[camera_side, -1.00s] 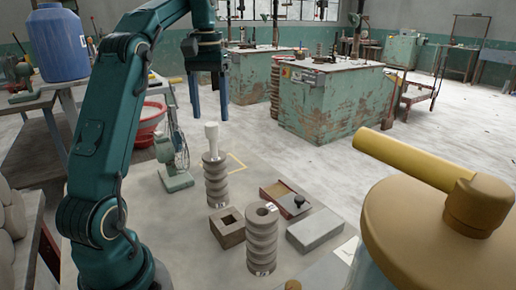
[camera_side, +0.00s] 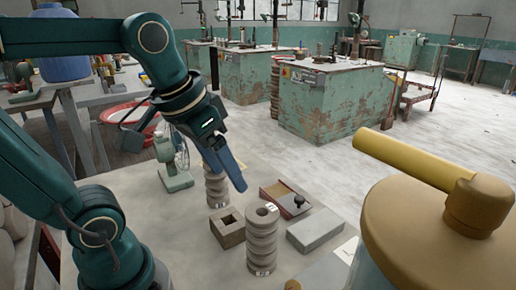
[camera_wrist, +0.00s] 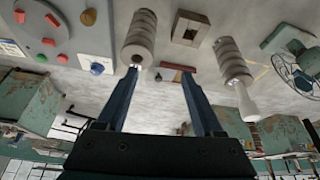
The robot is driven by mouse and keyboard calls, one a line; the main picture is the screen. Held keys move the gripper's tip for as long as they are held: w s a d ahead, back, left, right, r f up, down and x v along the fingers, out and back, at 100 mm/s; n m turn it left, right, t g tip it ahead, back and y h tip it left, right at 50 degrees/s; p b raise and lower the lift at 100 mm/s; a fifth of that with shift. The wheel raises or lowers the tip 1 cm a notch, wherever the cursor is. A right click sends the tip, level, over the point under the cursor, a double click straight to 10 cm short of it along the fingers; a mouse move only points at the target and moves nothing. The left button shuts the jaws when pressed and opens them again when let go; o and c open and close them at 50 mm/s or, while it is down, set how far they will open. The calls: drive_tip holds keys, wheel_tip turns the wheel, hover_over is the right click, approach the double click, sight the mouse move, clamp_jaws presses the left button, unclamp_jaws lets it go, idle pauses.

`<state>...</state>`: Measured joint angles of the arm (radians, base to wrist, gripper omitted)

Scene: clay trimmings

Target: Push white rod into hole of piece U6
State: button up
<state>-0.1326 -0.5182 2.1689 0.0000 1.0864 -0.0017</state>
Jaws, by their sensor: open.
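The white rod (camera_wrist: 247,102) stands in the end of the rear ribbed grey piece (camera_wrist: 231,62), at the right of the wrist view. In the side view my gripper hides the rod and the top of that piece (camera_side: 216,192). A second ribbed piece (camera_side: 261,242) stands upright in front, with an open hole in its top and a small tag; I cannot read which piece is U6. It also shows in the wrist view (camera_wrist: 139,38). My gripper (camera_side: 240,185) is tilted, open and empty; its fingers also show in the wrist view (camera_wrist: 158,75), apart from both pieces.
A square hollow block (camera_side: 228,234), a reddish shallow box (camera_side: 283,196) with a black knob and a grey slab (camera_side: 315,231) lie nearby. A small fan (camera_side: 175,160) stands behind. A large yellow-brown vessel (camera_side: 420,245) fills the right foreground. A panel with coloured buttons (camera_wrist: 62,14) shows too.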

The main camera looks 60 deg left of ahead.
drive_tip(key=shift+m+t+h, duration=0.3)
drive_tip(key=shift+m+t, duration=0.2)
drive_tip(key=shift+m, duration=0.3)
drive_tip(key=s+d+f, duration=0.1)
drive_tip(key=f, duration=0.1)
drive_tip(key=s+d+f, duration=0.1)
drive_tip(key=s, duration=0.1)
drive_tip(key=shift+s+d+f, duration=0.1)
drive_tip(key=shift+d+f, duration=0.2)
drive_tip(key=shift+f, duration=0.1)
